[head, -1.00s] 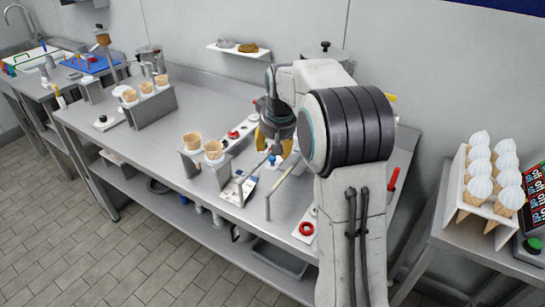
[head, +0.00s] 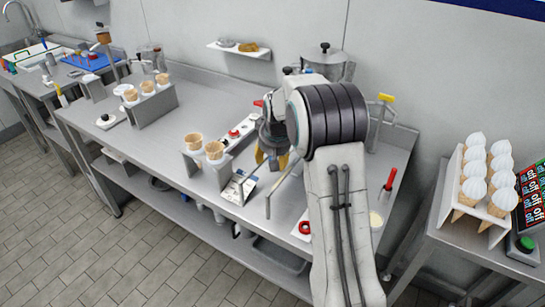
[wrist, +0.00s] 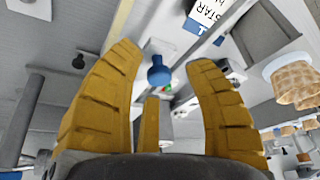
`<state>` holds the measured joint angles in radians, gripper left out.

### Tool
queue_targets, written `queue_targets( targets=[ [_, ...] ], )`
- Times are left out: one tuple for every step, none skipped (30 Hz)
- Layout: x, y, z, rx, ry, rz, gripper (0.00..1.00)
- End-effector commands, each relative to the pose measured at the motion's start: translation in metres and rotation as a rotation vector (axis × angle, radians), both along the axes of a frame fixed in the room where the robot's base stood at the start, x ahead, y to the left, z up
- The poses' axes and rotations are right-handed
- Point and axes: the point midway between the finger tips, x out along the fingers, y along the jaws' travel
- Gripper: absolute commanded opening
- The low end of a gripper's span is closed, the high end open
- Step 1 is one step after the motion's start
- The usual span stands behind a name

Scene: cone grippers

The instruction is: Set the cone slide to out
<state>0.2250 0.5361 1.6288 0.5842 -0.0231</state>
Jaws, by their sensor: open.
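In the wrist view a blue knob (wrist: 158,72) stands between the fingers of my gripper (wrist: 163,58), with a gap on both sides. It may be the handle of the cone slide; no in or out mark on it can be read. In the head view my gripper (head: 272,158) points down over the middle of the steel counter (head: 185,110), and the knob is hidden there. The yellow fingers are spread and hold nothing. Two wafer cones stand in a metal holder (head: 190,167) left of my gripper.
A sloped labelled plate (head: 239,187) and a bent metal rod (head: 285,180) are close to my gripper. A red-button panel (head: 234,134) lies behind it. A red handle (head: 390,178) stands to the right. White-topped cones (head: 474,167) fill a rack on the right-hand table.

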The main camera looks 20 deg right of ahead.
Motion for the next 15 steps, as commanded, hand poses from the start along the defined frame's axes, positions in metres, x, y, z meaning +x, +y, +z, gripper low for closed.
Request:
queue_targets(
  targets=[
    [0.0, 0.0, 0.0001, 0.0, 0.0, 0.0, 0.48],
    [-0.0001, 0.0, 0.0002, 0.0, 0.0, 0.0, 0.45],
    [-0.0001, 0.0, 0.0002, 0.0, 0.0, 0.0, 0.42],
    [0.0, 0.0, 0.0002, 0.0, 0.0, 0.0, 0.39],
    [0.0, 0.0, 0.0003, 0.0, 0.0, 0.0, 0.36],
    [0.0, 0.0, 0.0003, 0.0, 0.0, 0.0, 0.33],
    [0.0, 0.0, 0.0003, 0.0, 0.0, 0.0, 0.3],
    [-0.0001, 0.0, 0.0004, 0.0, 0.0, 0.0, 0.28],
    [-0.0001, 0.0, 0.0004, 0.0, 0.0, 0.0, 0.24],
    [-0.0001, 0.0, 0.0004, 0.0, 0.0, 0.0, 0.21],
    [-0.0001, 0.0, 0.0004, 0.0, 0.0, 0.0, 0.19],
    [0.0, 0.0, 0.0005, 0.0, 0.0, 0.0, 0.15],
    [0.0, 0.0, 0.0005, 0.0, -0.001, 0.0, 0.12],
    [0.0001, 0.0, 0.0006, 0.0, -0.001, 0.0, 0.1],
    [0.0002, 0.0, 0.0006, 0.0, -0.001, 0.0, 0.06]
  ],
)
